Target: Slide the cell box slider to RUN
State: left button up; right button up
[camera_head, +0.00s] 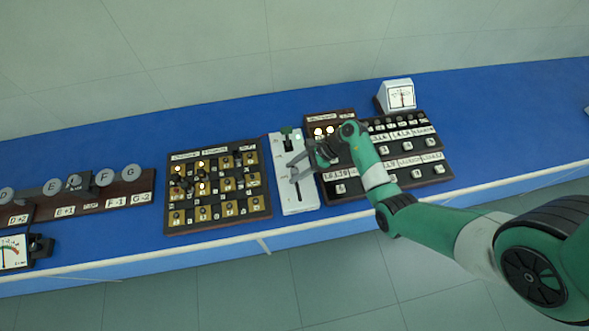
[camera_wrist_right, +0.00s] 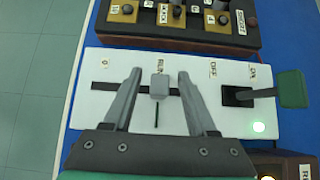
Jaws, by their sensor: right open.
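The white cell box (camera_head: 303,197) lies on the blue bench in the head view, and its face (camera_wrist_right: 110,122) fills the middle of the right wrist view. Its grey slider knob (camera_wrist_right: 159,86) sits in a dark slot, level with the RUN label (camera_wrist_right: 160,63). My right gripper (camera_head: 293,169) is over the box and open. In the right wrist view its fingers (camera_wrist_right: 160,77) stand on either side of the knob, with a visible gap on each side. My left gripper is not in view.
A panel of gold squares and knobs (camera_head: 217,184) stands left, a dark button panel (camera_head: 413,164) right. A white meter (camera_head: 397,95) stands behind.

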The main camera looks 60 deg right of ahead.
jog(key=p+v, duration=0.2)
jog(key=v, duration=0.9)
jog(key=shift+s+r, duration=0.15)
jog(key=shift+r, duration=0.05)
